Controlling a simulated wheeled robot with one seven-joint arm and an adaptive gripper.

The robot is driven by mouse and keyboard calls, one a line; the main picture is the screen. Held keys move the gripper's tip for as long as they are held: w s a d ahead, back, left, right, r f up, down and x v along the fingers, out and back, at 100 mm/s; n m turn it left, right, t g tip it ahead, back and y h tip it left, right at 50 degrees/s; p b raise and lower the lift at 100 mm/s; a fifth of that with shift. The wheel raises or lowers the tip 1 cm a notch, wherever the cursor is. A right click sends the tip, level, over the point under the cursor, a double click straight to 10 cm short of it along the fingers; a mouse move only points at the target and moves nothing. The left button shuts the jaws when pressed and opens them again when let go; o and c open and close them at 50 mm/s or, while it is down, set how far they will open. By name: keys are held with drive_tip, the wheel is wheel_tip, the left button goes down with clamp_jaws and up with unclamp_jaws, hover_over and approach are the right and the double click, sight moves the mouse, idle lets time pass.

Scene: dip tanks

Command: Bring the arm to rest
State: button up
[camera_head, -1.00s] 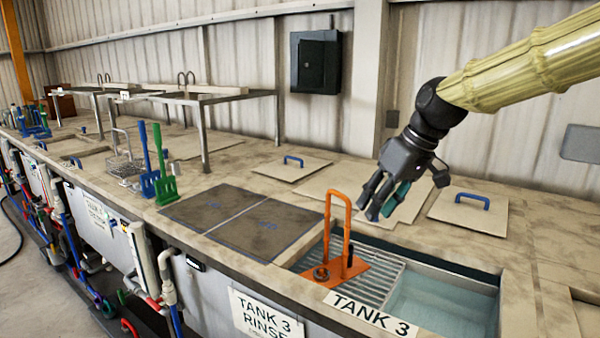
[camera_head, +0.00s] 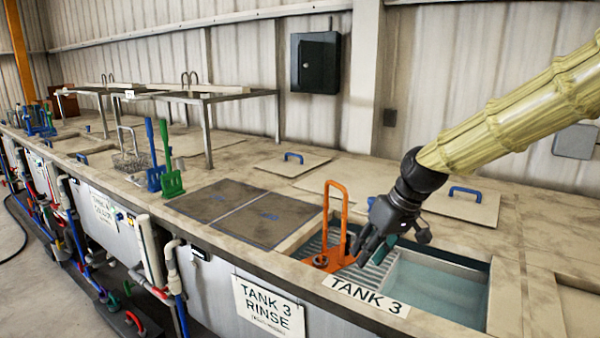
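My arm comes in from the upper right in a yellow ribbed sleeve. My gripper (camera_head: 368,252) points down and left over tank 3. Its dark fingers look apart, with nothing seen between them. An orange upright handle on a flat orange plate (camera_head: 325,258) stands just left of the fingers, at the left part of the tank opening. The fingers overlap the plate's right side in the picture; I cannot tell whether they touch it. Blue-green liquid (camera_head: 435,290) fills the right part of the tank.
Lids with blue handles (camera_head: 460,206) lie on the bench behind my gripper. Dark flat panels (camera_head: 240,212) lie left of the tank. Blue (camera_head: 152,160) and green (camera_head: 170,170) paddles and a wire basket (camera_head: 130,155) stand farther left. The TANK 3 sign (camera_head: 366,296) is on the front rim.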

drive_tip(key=s+d+f+m+b, duration=0.1)
drive_tip(key=s+f, duration=0.2)
drive_tip(key=f, duration=0.9)
drive_tip(key=s+f+m+g+h+b, duration=0.1)
drive_tip(key=s+f, duration=0.3)
drive_tip(key=f, duration=0.8)
drive_tip(key=s+d+f+m+b, duration=0.1)
drive_tip(key=s+f, duration=0.2)
drive_tip(key=f, duration=0.9)
drive_tip(key=s+d+f+m+h+b, duration=0.1)
drive_tip(key=s+d+f, duration=0.1)
drive_tip(key=s+f, duration=0.8)
drive_tip(key=s+d+f+m+g+h+b, duration=0.1)
drive_tip(key=s+d+f, duration=0.2)
drive_tip(key=s+f, duration=0.8)
drive_tip(key=s, duration=0.5)
drive_tip(key=shift+s+h, duration=0.25)
drive_tip(key=shift+h, duration=0.15)
drive_tip(key=shift+d, duration=0.1)
